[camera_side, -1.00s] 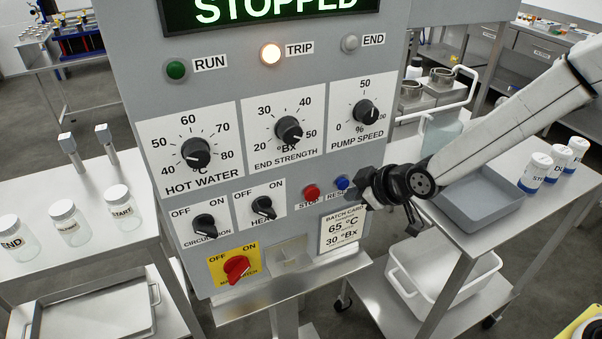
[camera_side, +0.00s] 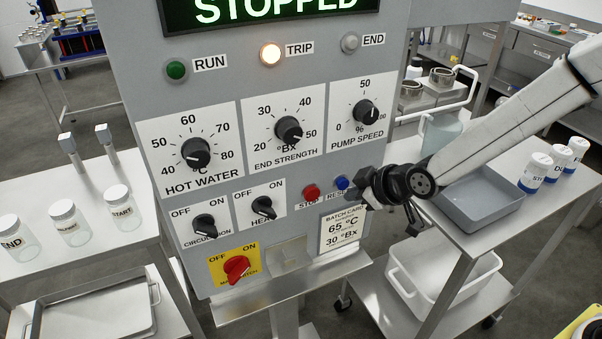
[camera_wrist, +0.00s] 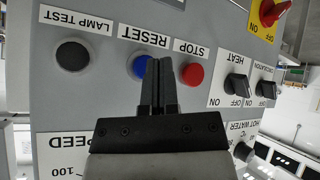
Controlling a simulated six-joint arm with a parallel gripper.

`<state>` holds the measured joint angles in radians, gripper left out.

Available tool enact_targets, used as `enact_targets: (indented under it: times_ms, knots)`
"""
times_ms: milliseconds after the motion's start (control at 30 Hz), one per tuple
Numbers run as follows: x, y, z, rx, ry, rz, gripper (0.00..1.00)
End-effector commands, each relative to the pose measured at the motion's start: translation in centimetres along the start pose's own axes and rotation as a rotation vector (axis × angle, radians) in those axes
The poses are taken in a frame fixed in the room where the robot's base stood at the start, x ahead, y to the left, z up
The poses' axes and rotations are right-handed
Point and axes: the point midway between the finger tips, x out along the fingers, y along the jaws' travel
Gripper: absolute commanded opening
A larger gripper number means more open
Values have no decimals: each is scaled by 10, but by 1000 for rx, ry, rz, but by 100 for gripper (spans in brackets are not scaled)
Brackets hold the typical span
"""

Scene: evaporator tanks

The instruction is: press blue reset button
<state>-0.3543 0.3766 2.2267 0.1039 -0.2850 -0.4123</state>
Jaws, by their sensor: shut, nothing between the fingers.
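The blue reset button (camera_side: 342,183) is on the grey control panel, right of the red stop button (camera_side: 311,192). In the wrist view the blue button (camera_wrist: 142,68) is partly hidden behind my shut fingers, and the red button (camera_wrist: 192,75) shows just to their right. My gripper (camera_side: 366,190) is shut and empty, with its tips close to the panel beside the blue button. In the wrist view the fingertips (camera_wrist: 158,62) overlap the blue button's right part. I cannot tell whether they touch it.
The display reads STOPPED and the TRIP lamp (camera_side: 270,54) is lit. A black lamp test button (camera_wrist: 72,55) lies left of reset in the wrist view. The heat knob (camera_side: 263,208) and main switch (camera_side: 236,268) are nearby. A grey tray (camera_side: 482,210) stands on the right table.

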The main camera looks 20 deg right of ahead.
Motion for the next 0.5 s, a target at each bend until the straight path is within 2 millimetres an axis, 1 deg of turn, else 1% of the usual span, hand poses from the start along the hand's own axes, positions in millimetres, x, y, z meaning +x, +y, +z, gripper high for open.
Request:
enact_targets:
  times_ms: [500]
  knots:
    - [4, 3, -3, 0, 0, 0, 0]
